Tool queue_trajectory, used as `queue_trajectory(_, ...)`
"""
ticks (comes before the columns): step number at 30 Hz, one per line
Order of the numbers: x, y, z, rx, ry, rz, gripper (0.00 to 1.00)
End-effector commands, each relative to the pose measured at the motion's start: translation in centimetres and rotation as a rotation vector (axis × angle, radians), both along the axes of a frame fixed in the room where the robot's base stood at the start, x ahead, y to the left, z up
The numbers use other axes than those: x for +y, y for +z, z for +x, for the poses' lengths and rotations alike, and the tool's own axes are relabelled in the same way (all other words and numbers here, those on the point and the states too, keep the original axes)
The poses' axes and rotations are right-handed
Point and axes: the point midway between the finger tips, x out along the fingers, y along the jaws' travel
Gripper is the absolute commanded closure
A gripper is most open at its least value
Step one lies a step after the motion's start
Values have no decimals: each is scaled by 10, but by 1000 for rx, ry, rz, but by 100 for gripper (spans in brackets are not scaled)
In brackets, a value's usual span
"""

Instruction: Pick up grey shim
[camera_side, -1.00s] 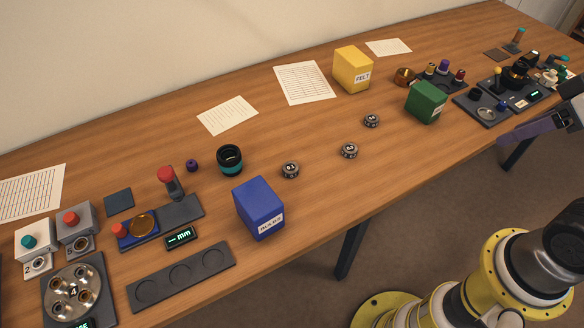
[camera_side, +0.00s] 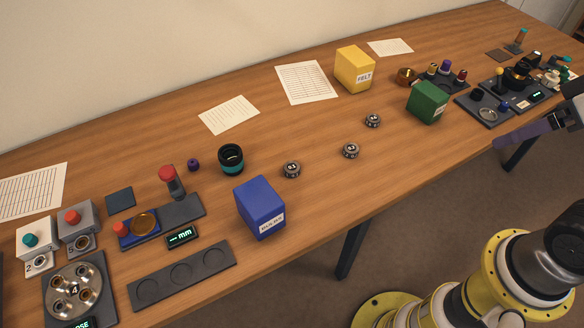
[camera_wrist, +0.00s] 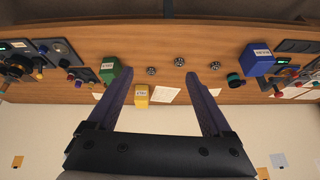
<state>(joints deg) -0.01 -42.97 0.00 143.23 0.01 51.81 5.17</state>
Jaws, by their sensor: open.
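No part is plainly recognisable as the grey shim, and its identity is unclear. In the side view, a purple finger (camera_side: 528,133) is at the right edge, raised and well away from the discs.
A blue box (camera_side: 260,207), yellow box (camera_side: 355,69) and green box (camera_side: 427,102) stand around the discs. A black-teal ring (camera_side: 231,159) stands left of them. Fixtures crowd both ends; the middle wood is mostly clear.

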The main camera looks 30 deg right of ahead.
Motion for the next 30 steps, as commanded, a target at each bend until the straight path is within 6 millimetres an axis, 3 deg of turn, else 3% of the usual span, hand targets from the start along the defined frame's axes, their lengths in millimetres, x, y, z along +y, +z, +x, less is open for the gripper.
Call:
queue_trajectory(2, 0, 4, 0, -1, -104, 55, 16)
queue_trajectory(4, 0, 20, 7, -27, -230, 126, 16)
queue_trajectory(8, 3, 52, 36, -32, -476, 271, 16)
queue_trajectory(12, 15, 80, 83, 10, -721, 413, 16)
queue_trajectory(17, 39, 92, 147, 86, -962, 523, 16)
queue_trajectory(23, 84, 76, 221, 180, -1187, 580, 16)
queue_trajectory(26, 111, 56, 253, 225, -1272, 578, 16)
queue_trajectory(30, 153, 15, 290, 282, -1351, 545, 16)
